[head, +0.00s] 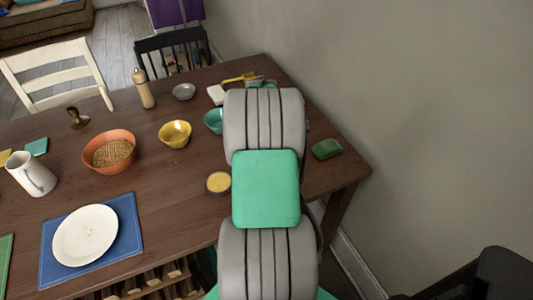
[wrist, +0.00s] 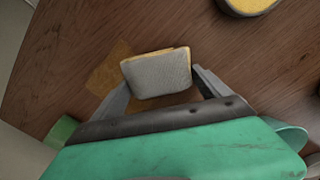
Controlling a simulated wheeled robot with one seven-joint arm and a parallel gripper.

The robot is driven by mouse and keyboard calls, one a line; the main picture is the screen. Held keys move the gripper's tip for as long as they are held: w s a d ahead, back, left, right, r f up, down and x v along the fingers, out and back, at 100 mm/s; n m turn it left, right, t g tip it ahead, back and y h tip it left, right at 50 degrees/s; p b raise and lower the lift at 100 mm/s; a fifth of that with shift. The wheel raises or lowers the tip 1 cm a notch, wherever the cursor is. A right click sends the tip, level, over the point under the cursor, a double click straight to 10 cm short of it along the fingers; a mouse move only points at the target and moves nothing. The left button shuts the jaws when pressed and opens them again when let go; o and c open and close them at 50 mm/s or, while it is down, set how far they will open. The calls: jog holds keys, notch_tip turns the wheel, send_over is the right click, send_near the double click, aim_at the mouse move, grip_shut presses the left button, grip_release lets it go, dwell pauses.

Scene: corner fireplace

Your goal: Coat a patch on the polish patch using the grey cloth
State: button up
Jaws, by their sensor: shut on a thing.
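The grey cloth (wrist: 158,77) is a small pad with a grey face and a thin yellow edge. In the wrist view it sits between the two fingers of my gripper (wrist: 160,84), which is shut on it. The polish patch (wrist: 106,68) is a tan-orange area on the brown wooden table, showing left of the cloth and just below it. The cloth overlaps the patch in the picture; I cannot tell whether it touches the table. In the head view my arm hides the gripper, cloth and patch.
A small yellow-filled dish (head: 218,183) stands left of my arm. A green block (head: 327,149) lies near the table's right edge. A teal bowl (head: 213,121), yellow bowl (head: 174,133), orange bowl (head: 108,134) and white block (head: 216,94) stand farther left or back. The wall (head: 400,110) rises at right.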

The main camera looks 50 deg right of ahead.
jog(key=shift+w+a+r, duration=0.2)
jog(key=shift+a, duration=0.15)
notch_tip(320, 180, up, 2)
jog(key=shift+s+d+r+p, duration=0.1)
jog(key=shift+r+p, duration=0.1)
jog(key=shift+p, duration=0.6)
jog(key=shift+r+p, duration=1.8)
jog(key=shift+r, duration=0.85)
